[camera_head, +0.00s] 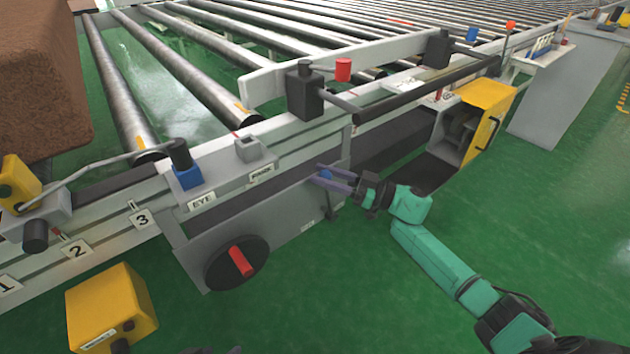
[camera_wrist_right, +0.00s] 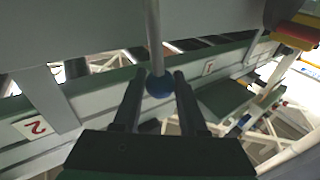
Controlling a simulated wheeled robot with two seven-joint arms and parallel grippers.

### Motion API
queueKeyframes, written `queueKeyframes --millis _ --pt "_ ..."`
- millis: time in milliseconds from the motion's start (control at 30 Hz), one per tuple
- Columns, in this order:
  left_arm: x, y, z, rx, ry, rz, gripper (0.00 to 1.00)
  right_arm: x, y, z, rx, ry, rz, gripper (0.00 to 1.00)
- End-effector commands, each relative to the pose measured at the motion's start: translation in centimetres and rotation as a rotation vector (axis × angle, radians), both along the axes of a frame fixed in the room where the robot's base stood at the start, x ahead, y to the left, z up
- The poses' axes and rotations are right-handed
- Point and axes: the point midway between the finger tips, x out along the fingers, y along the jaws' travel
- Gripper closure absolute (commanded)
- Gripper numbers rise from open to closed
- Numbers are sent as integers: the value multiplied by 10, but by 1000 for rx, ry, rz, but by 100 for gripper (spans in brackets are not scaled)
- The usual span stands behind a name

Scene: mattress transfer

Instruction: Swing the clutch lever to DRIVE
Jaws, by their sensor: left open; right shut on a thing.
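My right gripper (camera_head: 338,178) is at the front face of the conveyor frame, in the middle of the head view. It is shut on a small blue ball knob (camera_head: 326,174). In the right wrist view the blue knob (camera_wrist_right: 160,86) sits between the two dark fingertips (camera_wrist_right: 157,80), at the end of a thin grey lever rod (camera_wrist_right: 154,40). The lever's pivot is hidden, and I see no readable DRIVE mark. My left gripper (camera_head: 210,350) barely shows at the bottom edge of the head view, open and away from the lever.
A black dial with a red handle (camera_head: 240,262) is on the grey housing to the left. A yellow box (camera_head: 110,308) stands at the lower left, and an open yellow door (camera_head: 487,115) is at the right. Green floor (camera_head: 350,290) is clear in front.

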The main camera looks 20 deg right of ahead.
Motion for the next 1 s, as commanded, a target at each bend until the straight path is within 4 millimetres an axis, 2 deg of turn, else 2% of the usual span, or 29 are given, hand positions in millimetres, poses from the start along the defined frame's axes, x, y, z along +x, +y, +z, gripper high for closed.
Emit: queueKeyframes --millis 167,500,733,1000 --pt "2 -5 -6 -16 -23 -2 29 11 -26 0 145 58 -3 100" --pt "13 -49 -31 -196 -255 12 29 28 -71 -8 409 161 -4 100" --pt "10 -69 -35 -317 -402 51 29 36 -90 -13 524 208 -2 100" --pt "11 -70 -40 -330 -423 59 29 39 -98 -16 581 231 -2 100"
